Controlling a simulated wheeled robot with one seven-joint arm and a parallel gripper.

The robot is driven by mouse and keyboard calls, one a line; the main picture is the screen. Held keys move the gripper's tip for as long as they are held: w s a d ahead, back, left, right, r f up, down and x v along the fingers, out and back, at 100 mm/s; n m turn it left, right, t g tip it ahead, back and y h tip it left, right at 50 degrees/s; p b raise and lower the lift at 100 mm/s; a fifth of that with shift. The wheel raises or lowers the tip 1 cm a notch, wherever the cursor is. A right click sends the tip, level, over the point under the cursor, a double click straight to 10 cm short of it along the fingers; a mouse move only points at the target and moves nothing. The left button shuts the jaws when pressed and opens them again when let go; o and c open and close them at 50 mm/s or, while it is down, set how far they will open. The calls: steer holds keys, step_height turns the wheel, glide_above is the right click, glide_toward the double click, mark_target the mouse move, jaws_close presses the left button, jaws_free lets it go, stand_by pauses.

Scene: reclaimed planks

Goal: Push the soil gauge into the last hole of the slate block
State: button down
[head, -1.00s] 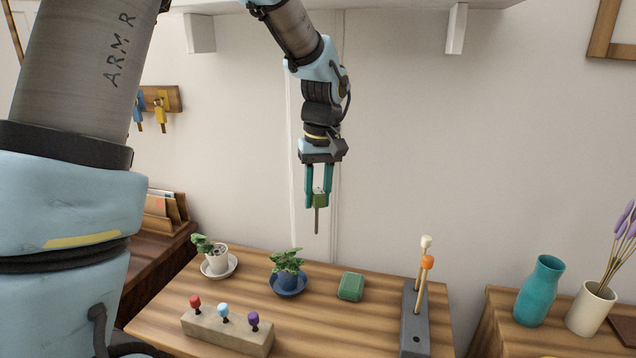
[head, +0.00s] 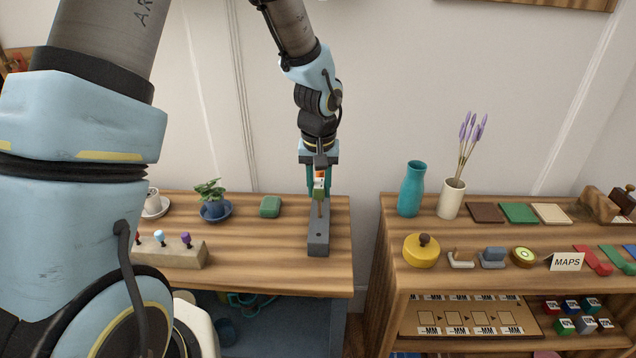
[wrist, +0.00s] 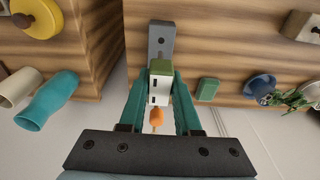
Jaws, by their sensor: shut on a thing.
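The soil gauge (head: 319,193) has a green body, a pale face with dark marks and a thin brown probe pointing down. My gripper (head: 319,186) is shut on its body, upright over the slate block (head: 318,246). The gauge also shows between the teal fingers in the wrist view (wrist: 161,70). A dark empty hole shows near the front end of the slate block in the wrist view (wrist: 162,41).
A pale block with coloured knobs (head: 172,253) is at front left. A gap separates this table from the shelf (head: 378,268) at right, with a teal vase (head: 412,190).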

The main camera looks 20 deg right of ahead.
mark_target(319, 213)
steer(key=shift+f, duration=0.1)
steer(key=shift+f+b, duration=1.55)
steer(key=shift+f, duration=0.15)
steer(key=shift+f+b, duration=2.45)
steer(key=shift+f, duration=0.7)
stand_by(0.4)
steer(key=c, duration=0.5)
jaws_free()
steer(key=r, duration=0.7)
steer(key=s+r+b, duration=0.1)
steer(key=r, duration=0.2)
steer(key=shift+a+r, duration=0.35)
steer(key=shift+r, duration=0.05)
